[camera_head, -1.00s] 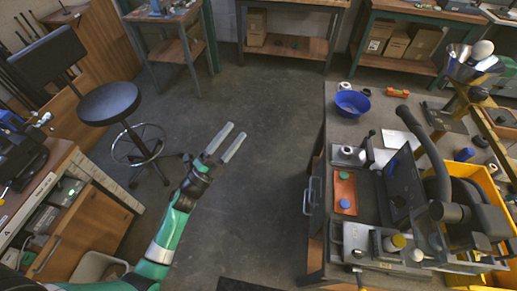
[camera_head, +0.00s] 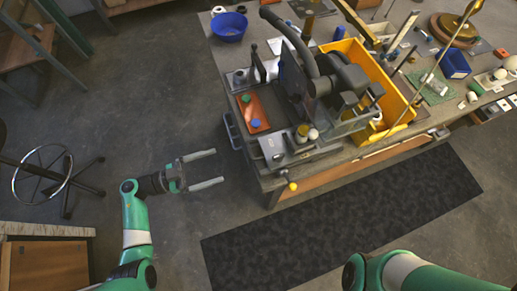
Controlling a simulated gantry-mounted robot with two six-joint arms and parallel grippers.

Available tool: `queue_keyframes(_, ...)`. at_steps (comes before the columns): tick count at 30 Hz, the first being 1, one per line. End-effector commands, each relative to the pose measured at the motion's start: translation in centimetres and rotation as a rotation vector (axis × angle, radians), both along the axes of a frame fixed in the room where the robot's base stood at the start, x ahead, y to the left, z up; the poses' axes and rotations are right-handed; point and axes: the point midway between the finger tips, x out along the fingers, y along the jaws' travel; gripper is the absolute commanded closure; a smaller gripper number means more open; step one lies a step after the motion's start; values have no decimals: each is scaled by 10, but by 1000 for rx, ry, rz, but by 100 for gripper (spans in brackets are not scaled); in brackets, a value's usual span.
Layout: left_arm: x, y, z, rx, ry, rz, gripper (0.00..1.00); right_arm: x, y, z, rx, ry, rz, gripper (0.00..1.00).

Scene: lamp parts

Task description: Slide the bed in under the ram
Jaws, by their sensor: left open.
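The press stands on the workbench in the camera_head view, with a dark upright panel (camera_head: 296,84) and a thick black curved arm (camera_head: 291,36). Its bed (camera_head: 241,108) sticks out to the left of the panel and carries an orange plate with a green and a blue round piece on it. A handle (camera_head: 232,131) shows at the bed's left edge. I cannot make out the ram behind the panel. My left gripper (camera_head: 217,167) is open and empty, its fingers pointing right, apart from the handle and below-left of it. My right gripper is out of view.
A yellow bin (camera_head: 397,96) is right of the press. A blue bowl (camera_head: 229,26) sits at the bench's far left corner. A dark mat (camera_head: 340,220) lies on the floor before the bench. A stool base (camera_head: 42,173) stands at left. The floor around my left gripper is clear.

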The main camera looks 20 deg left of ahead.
Motion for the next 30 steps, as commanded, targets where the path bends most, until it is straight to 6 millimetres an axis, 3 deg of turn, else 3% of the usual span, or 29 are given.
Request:
queue_keyframes(2, 4, 9, 1, 7, -15, 15, 0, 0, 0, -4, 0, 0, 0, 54)
queue_keyframes(7, 8, 2, 2, 7, -17, 14, 0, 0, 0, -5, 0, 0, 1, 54)
queue_keyframes(21, 70, -67, 1, 8, -21, 14, 0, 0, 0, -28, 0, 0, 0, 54)
queue_keyframes(30, 82, -79, 4, 5, -19, 19, 0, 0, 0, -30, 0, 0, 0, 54)
